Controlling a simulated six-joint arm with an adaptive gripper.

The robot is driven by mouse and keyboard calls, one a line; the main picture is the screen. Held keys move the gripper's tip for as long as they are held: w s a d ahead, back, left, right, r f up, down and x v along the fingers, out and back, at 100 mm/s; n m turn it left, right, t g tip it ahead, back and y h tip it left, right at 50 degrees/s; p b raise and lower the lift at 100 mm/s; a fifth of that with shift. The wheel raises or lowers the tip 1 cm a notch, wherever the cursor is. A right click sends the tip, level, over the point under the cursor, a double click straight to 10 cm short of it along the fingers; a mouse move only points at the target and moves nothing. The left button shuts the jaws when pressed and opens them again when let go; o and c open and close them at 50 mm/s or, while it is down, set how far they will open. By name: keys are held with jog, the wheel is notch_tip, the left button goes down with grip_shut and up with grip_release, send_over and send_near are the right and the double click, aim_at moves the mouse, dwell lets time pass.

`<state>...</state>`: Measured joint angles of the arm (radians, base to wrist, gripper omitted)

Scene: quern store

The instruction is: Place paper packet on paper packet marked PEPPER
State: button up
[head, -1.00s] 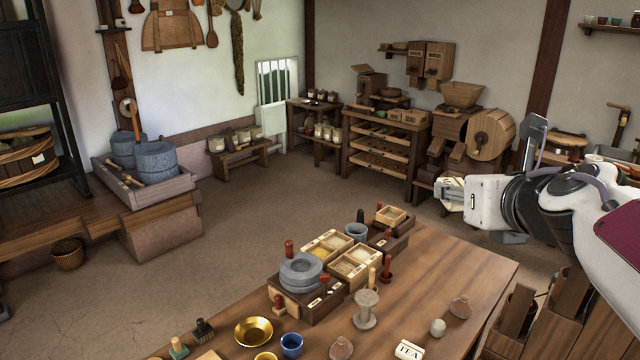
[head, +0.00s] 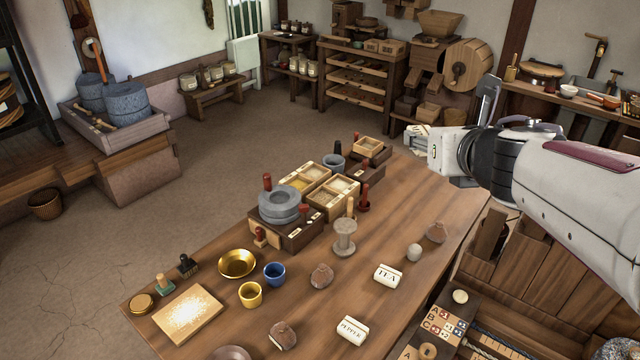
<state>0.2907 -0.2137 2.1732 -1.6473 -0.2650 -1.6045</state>
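A white paper packet marked TEA (head: 388,275) lies on the wooden table, right of the middle. A second white paper packet, marked PEPPER (head: 352,330), lies nearer the front edge, below and left of the TEA packet. The two packets are apart, with bare wood between them. My gripper (head: 418,141) is in the upper right, pointing left, well away from both packets. Its fingers are small and seen from the side, so I cannot tell whether they are open or shut.
Bare wood surrounds both packets.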

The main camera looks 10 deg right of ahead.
jog(key=shift+w+f, duration=1.9)
jog(key=shift+f, duration=1.1)
jog(key=n+y, duration=0.4)
jog(key=y, duration=0.1)
send_over(370, 243)
jog(key=shift+f, duration=11.95)
jog(key=shift+a+g, duration=0.1)
jog(key=shift+g, duration=0.4)
jog(key=shift+f, duration=0.15)
notch_tip(370, 243, down, 14)
jog(key=shift+r, duration=0.1)
jog(key=shift+f, duration=2)
